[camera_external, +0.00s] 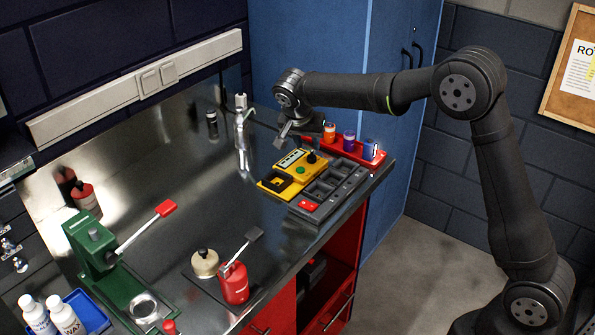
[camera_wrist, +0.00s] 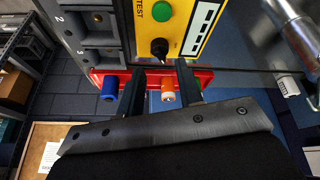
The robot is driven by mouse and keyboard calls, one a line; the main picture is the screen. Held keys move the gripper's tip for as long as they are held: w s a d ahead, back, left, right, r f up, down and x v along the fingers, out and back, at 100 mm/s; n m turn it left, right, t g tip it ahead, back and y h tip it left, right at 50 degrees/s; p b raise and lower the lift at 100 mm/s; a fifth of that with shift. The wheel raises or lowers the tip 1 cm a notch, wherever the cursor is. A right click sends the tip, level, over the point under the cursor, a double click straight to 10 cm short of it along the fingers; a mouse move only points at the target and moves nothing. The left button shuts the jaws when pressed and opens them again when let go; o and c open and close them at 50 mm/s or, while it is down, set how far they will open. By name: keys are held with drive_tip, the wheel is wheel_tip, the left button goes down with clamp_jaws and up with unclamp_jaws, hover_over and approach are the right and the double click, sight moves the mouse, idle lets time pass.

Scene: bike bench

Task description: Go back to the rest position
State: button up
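My gripper (camera_external: 284,136) hangs above the back of the bench, over the far end of the yellow tester (camera_external: 292,172). In the wrist view my gripper (camera_wrist: 160,68) has its two dark fingers apart with nothing held between them. The tester (camera_wrist: 172,22) with its green button and black knob lies beyond the fingertips. An orange-capped cell (camera_wrist: 168,90) shows in the gap between the fingers, in the red rack below, apart from them. A blue cell (camera_wrist: 110,86) shows to the left.
The red rack (camera_external: 377,158) holds orange, purple and blue cells. A dark grey compartment tray (camera_external: 322,196) lies beside the tester. Blue cabinets (camera_external: 300,35) rise behind.

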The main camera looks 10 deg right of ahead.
sight(312, 155)
drive_tip(key=shift+x, duration=2.75)
drive_tip(key=v, duration=1.8)
drive_tip(key=x, duration=1.7)
drive_tip(key=shift+d+f, duration=0.1)
drive_tip(key=shift+f, duration=0.25)
drive_tip(key=shift+w+f+n, duration=0.1)
drive_tip(key=shift+f+n, duration=0.1)
drive_tip(key=shift+n, duration=0.1)
drive_tip(key=n, duration=0.1)
drive_tip(key=n+y, duration=0.1)
drive_tip(key=n, duration=0.1)
drive_tip(key=n+y, duration=0.1)
drive_tip(key=n, duration=0.1)
drive_tip(key=shift+d+t, duration=0.3)
drive_tip(key=shift+t, duration=0.1)
drive_tip(key=shift+d+r+n+y, duration=0.1)
drive_tip(key=shift+n+y, duration=0.55)
drive_tip(key=shift+n, duration=0.9)
drive_tip(key=shift+d+n+y, duration=0.1)
drive_tip(key=shift+n+y, duration=0.55)
drive_tip(key=shift+n, duration=0.9)
drive_tip(key=shift+r, duration=0.35)
drive_tip(key=shift+o, duration=0.2)
